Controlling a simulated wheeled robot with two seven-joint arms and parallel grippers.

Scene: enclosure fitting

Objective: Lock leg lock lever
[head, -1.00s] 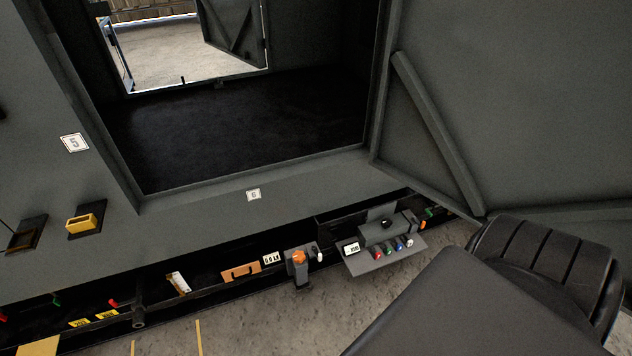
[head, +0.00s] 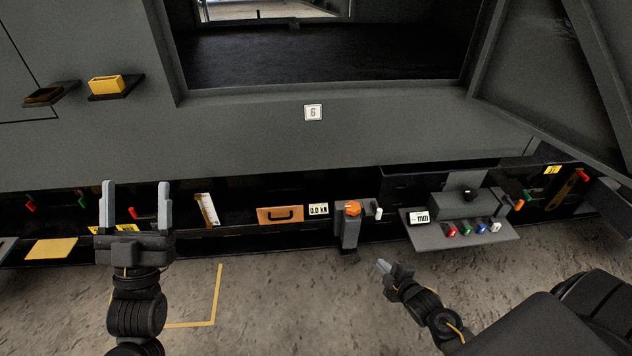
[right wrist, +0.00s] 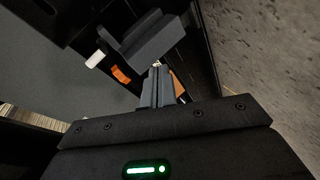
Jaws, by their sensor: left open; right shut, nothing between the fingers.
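Several small levers line the low black ledge in the head view, and I cannot tell which is the leg lock lever. A red lever (head: 134,213) shows between the fingers of my left gripper in the picture, another red lever (head: 30,207) is further left, and a third red lever (head: 583,174) is at the far right. My left gripper (head: 136,192) is open and empty, raised in front of the ledge. My right gripper (head: 383,266) is shut and empty, below the grey control shelf and apart from it. Its closed fingers also show in the right wrist view (right wrist: 158,88).
An orange knob (head: 352,208) on a grey post and a white handle (head: 378,213) stand mid-ledge. The grey shelf (head: 440,240) with coloured knobs juts out to their right. An orange drawer (head: 281,215) is left of the post. The concrete floor (head: 290,300) in front is clear.

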